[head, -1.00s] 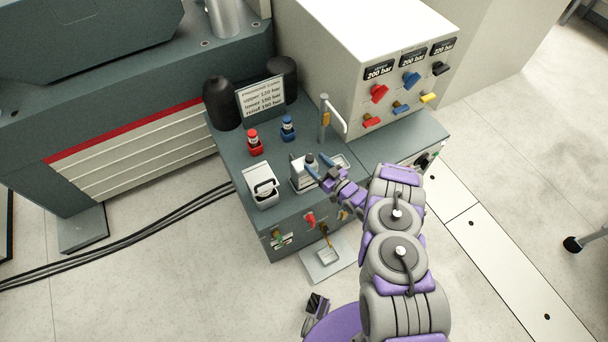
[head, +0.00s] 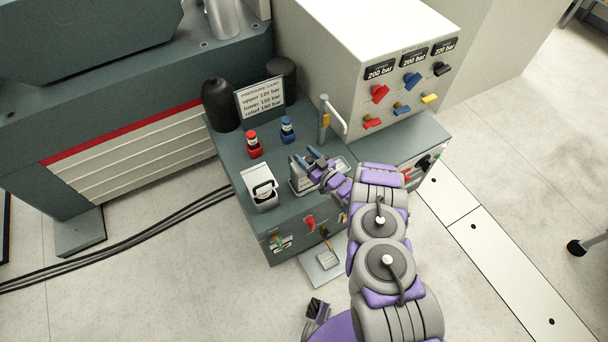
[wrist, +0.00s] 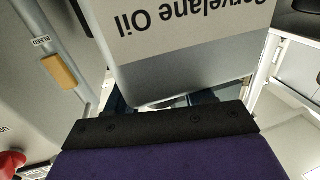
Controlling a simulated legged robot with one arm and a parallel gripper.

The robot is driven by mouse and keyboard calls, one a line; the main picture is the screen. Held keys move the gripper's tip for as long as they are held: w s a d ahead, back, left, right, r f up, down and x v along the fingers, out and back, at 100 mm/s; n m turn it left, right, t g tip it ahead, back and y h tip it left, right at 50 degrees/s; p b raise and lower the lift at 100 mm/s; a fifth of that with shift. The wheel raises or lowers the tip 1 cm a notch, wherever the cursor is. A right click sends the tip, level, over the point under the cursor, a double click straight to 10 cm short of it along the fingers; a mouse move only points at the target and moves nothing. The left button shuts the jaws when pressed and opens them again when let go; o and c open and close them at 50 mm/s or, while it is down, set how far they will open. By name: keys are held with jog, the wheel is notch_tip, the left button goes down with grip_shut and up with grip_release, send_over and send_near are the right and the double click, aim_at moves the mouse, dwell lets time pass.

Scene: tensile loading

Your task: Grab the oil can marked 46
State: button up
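A grey-and-white oil can (head: 299,182) stands on the dark bench, partly hidden by my gripper. In the wrist view its label shows upside down and cut off, reading about "Corvelane Oil" (wrist: 190,30); no 46 is visible. In the wrist view the fingers show only as small pieces at the can's edge. I cannot tell whether they touch the can. A second white can with a dark handle (head: 260,188) stands to the left; its marking is unreadable.
Red (head: 253,144) and blue (head: 287,129) small bottles stand behind the cans. A pressure sign (head: 261,101) and a post with a white lever (head: 333,118) are further back. A valve box (head: 385,80) with coloured levers rises at the right.

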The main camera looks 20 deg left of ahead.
grip_shut()
jog(key=shift+a, duration=0.1)
dwell(1.0)
